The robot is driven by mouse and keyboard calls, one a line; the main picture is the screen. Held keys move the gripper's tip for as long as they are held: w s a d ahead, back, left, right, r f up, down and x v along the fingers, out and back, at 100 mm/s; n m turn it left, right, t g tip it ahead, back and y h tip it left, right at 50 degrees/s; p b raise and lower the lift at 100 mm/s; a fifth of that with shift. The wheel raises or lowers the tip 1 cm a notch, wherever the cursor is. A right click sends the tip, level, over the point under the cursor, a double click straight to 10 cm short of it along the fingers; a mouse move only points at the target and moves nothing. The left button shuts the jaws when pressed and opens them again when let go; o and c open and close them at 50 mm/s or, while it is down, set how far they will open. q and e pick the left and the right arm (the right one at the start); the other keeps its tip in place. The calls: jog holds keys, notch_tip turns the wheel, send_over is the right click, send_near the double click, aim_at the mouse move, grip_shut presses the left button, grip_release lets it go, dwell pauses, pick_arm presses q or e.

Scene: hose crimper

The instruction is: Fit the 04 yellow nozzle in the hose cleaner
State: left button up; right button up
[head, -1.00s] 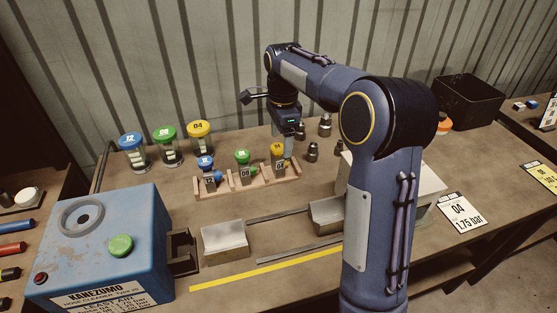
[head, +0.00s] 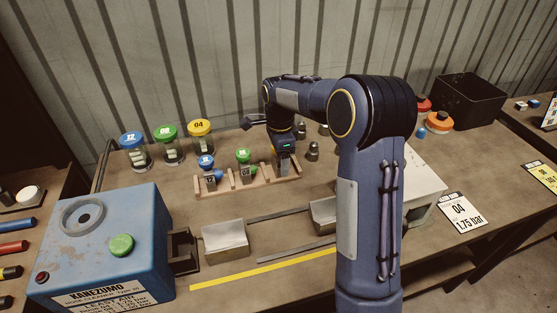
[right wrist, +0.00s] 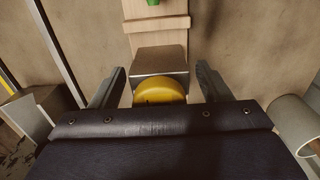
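The yellow nozzle (right wrist: 160,92), with a grey block-shaped body, sits at the right end of the wooden rack (head: 236,186). In the head view my right gripper hides it. My right gripper (head: 284,168) is down over that rack end. In the right wrist view its two fingers (right wrist: 160,78) stand apart on either side of the nozzle, with a gap visible on each side. The hose cleaner (head: 145,225) is the blue box at the left, with a round port (head: 83,216) and a green button (head: 121,245) on top. My left gripper is not in view.
A blue nozzle (head: 206,163) and a green nozzle (head: 243,157) stand in the same rack. Jars with blue, green and yellow lids are behind. Metal blocks, rails and a yellow strip (head: 262,272) lie in front. A card reads 04, 1.75 bar (head: 461,215).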

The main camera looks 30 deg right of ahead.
jog(key=c, duration=1)
jog(key=shift+c, duration=0.2)
jog(key=shift+r, duration=0.15)
